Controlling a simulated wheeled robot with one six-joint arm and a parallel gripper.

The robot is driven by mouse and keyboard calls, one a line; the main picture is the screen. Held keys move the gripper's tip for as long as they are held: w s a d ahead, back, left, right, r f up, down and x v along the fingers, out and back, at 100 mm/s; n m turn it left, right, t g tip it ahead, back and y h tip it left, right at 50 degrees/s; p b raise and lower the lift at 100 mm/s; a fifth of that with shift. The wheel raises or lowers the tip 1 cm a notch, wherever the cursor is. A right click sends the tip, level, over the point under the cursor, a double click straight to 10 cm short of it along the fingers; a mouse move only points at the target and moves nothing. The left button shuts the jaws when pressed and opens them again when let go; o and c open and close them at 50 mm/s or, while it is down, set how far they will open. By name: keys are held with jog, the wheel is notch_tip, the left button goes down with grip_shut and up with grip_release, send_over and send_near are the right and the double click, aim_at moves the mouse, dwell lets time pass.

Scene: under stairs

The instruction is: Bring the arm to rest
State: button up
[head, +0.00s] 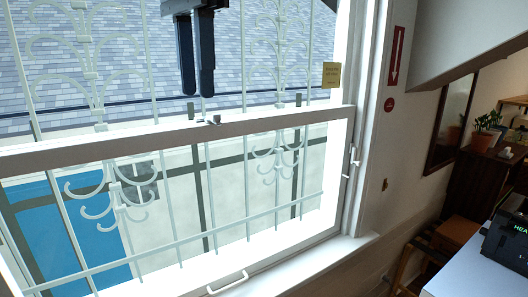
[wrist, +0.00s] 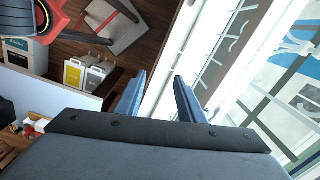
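My gripper (head: 197,94) hangs at the top of the head view, fingers pointing down, in front of the upper part of the barred window (head: 180,128). It also shows in the wrist view (wrist: 160,77), where its two dark blue fingers stand apart with nothing between them. It is open and empty. Most of my arm is out of the head view.
The white window sill (head: 320,262) runs below. A pale table (head: 470,262) with a black box (head: 508,243) stands at lower right. A potted plant (head: 484,130) is on dark furniture behind.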

jog(key=w+d+f+n+b, duration=0.1)
jog(key=w+d+f+b, duration=0.1)
jog(key=d+f, duration=0.5)
jog(key=w+d+f+n+b, duration=0.1)
jog(key=w+d+f+n, duration=0.15)
jog(key=f, duration=0.75)
jog(key=w+d+f+b, duration=0.2)
jog(key=w+d+f, duration=0.15)
jog(key=f, duration=0.55)
jog(key=s+d+f+n+b, duration=0.1)
jog(key=s+d+f, duration=0.2)
jog(key=d+f, duration=0.3)
jog(key=s+d+f+n+t+b, duration=0.1)
jog(key=s+d+f, duration=0.3)
jog(key=f, duration=0.6)
jog(key=s+d+f+n+b, duration=0.2)
jog(key=s+d+f+n, duration=0.1)
jog(key=d+f, duration=0.4)
jog(key=shift+s+d+f, duration=0.35)
jog(key=shift+f, duration=0.6)
